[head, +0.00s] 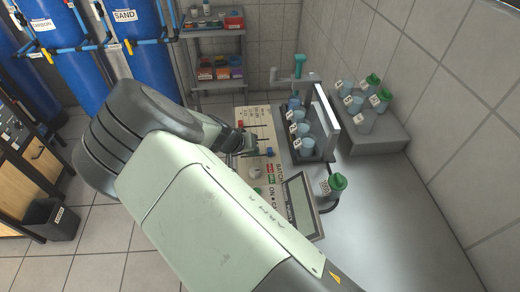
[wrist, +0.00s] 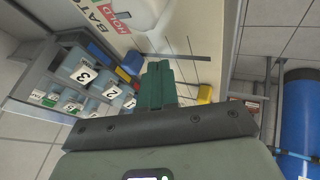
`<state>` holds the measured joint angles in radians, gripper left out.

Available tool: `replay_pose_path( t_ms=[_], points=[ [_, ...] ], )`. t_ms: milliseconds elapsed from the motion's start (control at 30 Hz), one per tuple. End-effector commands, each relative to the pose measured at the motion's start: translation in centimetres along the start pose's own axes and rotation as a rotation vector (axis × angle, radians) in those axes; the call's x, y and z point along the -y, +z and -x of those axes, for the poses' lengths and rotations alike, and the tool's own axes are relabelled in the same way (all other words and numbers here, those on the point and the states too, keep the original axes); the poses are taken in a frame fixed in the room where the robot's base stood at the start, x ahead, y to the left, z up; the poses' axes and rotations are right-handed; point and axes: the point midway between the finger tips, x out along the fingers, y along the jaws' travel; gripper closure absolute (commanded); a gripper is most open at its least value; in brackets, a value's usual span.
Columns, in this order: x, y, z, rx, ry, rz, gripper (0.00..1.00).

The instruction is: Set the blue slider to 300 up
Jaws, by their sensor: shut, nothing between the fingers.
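The blue slider knob (head: 269,152) sits on the beige control panel (head: 258,115), at its right side in the head view. In the wrist view a blue block (wrist: 132,63), which looks like the same knob, is just left of my fingers. My gripper (wrist: 160,82) is shut with its green fingers together and nothing between them. In the head view my gripper (head: 250,144) is over the panel, to the left of the blue knob; I cannot tell if they touch. The scale marks are too small to read.
A yellow block (wrist: 204,93) is right of my fingers in the wrist view. A red knob (head: 240,124) is on the panel. A rack of numbered cups (head: 305,147) stands right of the panel. A tilted screen (head: 303,207) and a green-lidded cup (head: 331,187) are nearer.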

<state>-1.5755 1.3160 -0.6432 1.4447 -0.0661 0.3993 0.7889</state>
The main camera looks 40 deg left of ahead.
Motion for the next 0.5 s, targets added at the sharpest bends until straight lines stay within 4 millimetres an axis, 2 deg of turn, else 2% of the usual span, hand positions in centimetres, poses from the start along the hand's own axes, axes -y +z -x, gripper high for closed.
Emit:
replay_pose_path(
  t_ms=[33, 67, 300, 500],
  points=[
    [1.3, 0.0, 0.6, -0.004, -0.005, 0.004, 1.00],
    [1.5, -0.1, 1.3, -0.004, -0.005, 0.002, 1.00],
    [1.3, -0.1, 7.0, -0.004, -0.007, 0.000, 1.00],
    [1.2, -0.1, 9.8, -0.002, -0.005, -0.001, 1.00]
  ],
)
